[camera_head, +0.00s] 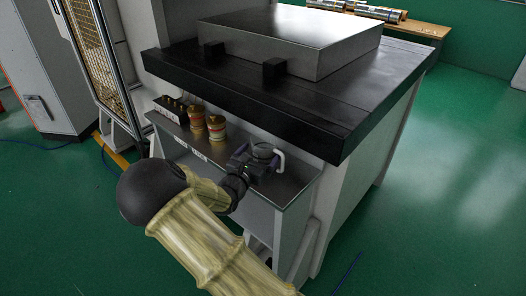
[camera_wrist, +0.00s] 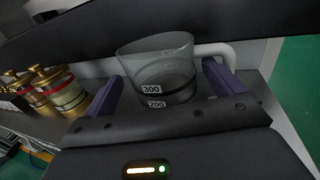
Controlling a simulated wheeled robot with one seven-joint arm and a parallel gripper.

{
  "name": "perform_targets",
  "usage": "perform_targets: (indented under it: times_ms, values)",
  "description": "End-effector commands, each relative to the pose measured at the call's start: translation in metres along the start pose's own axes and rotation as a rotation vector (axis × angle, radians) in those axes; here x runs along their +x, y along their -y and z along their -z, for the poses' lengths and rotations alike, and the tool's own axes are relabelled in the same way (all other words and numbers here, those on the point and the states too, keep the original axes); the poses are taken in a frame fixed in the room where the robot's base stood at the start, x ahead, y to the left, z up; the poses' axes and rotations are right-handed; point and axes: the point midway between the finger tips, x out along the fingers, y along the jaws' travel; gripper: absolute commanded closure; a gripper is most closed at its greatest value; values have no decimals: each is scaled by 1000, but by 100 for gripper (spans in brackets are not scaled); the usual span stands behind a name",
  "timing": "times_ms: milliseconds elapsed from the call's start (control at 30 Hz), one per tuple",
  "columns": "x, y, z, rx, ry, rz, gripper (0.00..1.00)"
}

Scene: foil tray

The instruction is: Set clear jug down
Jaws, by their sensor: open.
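The clear jug (camera_wrist: 160,66) has 300 and 200 marks and a white handle on its right. It appears upright at the grey shelf (camera_head: 295,187) under the dark bench top; it also shows in the head view (camera_head: 264,150). Its base is hidden behind my gripper, so contact with the shelf cannot be seen. My gripper (camera_wrist: 163,84) is open, with one purple finger on each side of the jug; the right finger is near the handle. In the head view my gripper (camera_head: 254,164) reaches in at the jug from the front.
Gold-lidded jars (camera_head: 216,127) stand to the left on the same shelf, beside a dark rack (camera_head: 170,107). The black bench top edge (camera_head: 250,105) overhangs the shelf closely above. Shelf room shows between the jars and the jug.

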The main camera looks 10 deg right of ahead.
Motion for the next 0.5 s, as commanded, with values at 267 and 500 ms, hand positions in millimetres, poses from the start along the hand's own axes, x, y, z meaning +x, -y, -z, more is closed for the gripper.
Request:
perform_targets:
  times_ms: [267,500]
  values:
    - [-57,-1,1,1,-2,-3,7]
    - [-88,0,1,0,0,0,7]
